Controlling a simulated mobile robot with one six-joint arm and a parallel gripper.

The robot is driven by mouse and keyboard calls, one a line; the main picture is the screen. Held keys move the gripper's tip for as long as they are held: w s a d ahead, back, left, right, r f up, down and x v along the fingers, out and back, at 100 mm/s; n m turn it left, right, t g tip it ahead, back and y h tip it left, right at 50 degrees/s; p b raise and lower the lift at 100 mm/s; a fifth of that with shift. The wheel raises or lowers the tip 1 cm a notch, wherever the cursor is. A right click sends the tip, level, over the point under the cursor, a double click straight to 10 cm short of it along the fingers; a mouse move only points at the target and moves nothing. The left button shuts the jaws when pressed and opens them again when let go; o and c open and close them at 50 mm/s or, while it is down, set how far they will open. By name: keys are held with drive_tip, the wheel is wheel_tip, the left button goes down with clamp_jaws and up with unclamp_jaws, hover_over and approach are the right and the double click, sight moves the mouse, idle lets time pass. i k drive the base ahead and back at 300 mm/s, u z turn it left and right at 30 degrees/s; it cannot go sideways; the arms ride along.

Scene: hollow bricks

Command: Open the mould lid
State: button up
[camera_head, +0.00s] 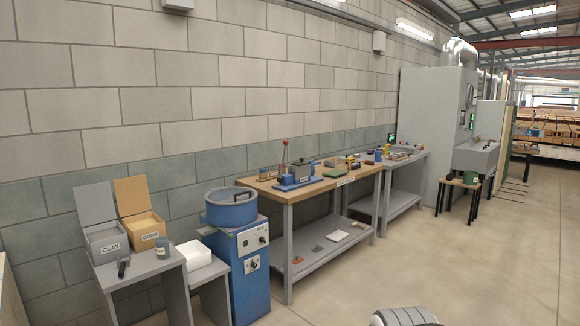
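On the wooden-topped bench (345,183) stands a small press-like device with a blue base (296,184), an upright lever with a red knob (285,142) and a dark grey block (301,170). This looks like the mould. A small handle-like piece stands up on top of the block. The block's top appears closed, but it is too small to be sure. My gripper is not in view. A pale ribbed part of my own arm shows at the bottom edge, well apart from the bench.
A blue drum mixer (231,208) stands left of the bench. Open boxes marked clay (107,243) and grog (145,230) sit on a grey stand. A grey bench (407,163), a tall cabinet (432,121) and a stool (459,185) stand farther right. The floor in front is clear.

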sight(302, 162)
drive_tip(key=z, duration=0.2)
drive_tip(key=i, duration=1.2)
drive_tip(key=z, duration=0.35)
drive_tip(key=i, duration=1.85)
drive_tip(key=u, duration=0.3)
drive_tip(key=i, duration=2.4)
drive_tip(key=u, duration=0.4)
drive_tip(key=k, duration=0.75)
drive_tip(key=u, duration=0.2)
drive_tip(key=i, duration=0.8)
drive_tip(key=z, duration=0.1)
